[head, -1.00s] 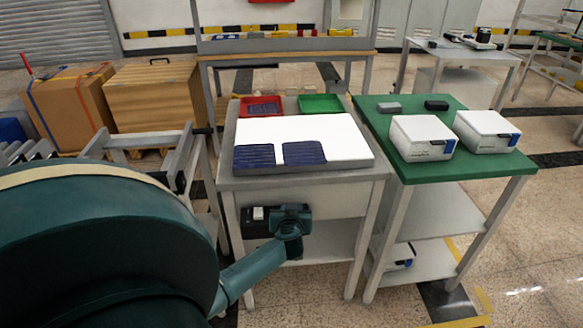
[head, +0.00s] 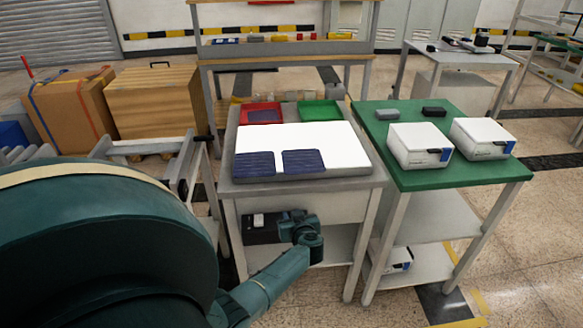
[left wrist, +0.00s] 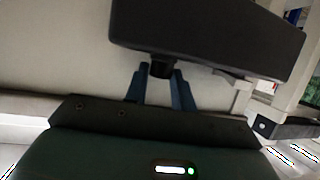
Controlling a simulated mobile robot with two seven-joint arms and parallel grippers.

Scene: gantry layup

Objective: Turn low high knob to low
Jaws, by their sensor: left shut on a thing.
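A dark control box (head: 257,228) with a small white patch is mounted on the front of the light-topped table, below its top. In the left wrist view the box (left wrist: 210,32) fills the top, and a small black knob (left wrist: 160,69) sticks out of its underside there. My left gripper (head: 284,218) is at the right side of the box. In the left wrist view its two blue fingers (left wrist: 161,76) close on the knob from both sides. The knob's marking and which way it points cannot be read. In the head view the knob is hidden.
The table (head: 352,179) holds a white panel with two dark blue cell sheets, and red (head: 244,115) and green (head: 320,111) trays. A green-topped bench (head: 470,176) with white boxes stands close on the right. A grey frame (head: 150,147) stands on the left.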

